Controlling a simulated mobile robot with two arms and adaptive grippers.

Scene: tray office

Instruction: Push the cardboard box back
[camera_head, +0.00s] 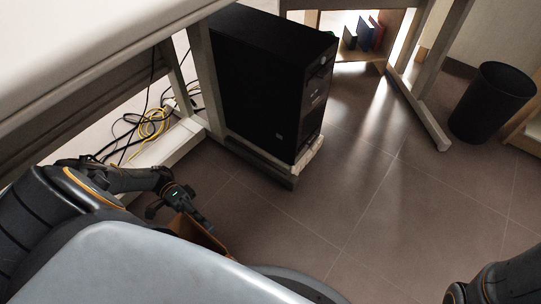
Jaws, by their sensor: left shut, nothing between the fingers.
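The cardboard box (205,240) is a small brown shape on the floor at lower left. Most of it is hidden behind my own grey body in the foreground and behind my left gripper. My left gripper (188,212) is low, over or against the near left part of the box; I cannot tell whether they touch. It is shut and holds nothing. Part of my right arm shows at the lower right corner, but its gripper is out of view.
A black computer tower (268,80) stands on a low stand (285,172) beside the desk leg. Yellow and black cables (150,125) lie under the desk (100,40) at left. A black bin (493,103) stands at right. The tiled floor in the middle is clear.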

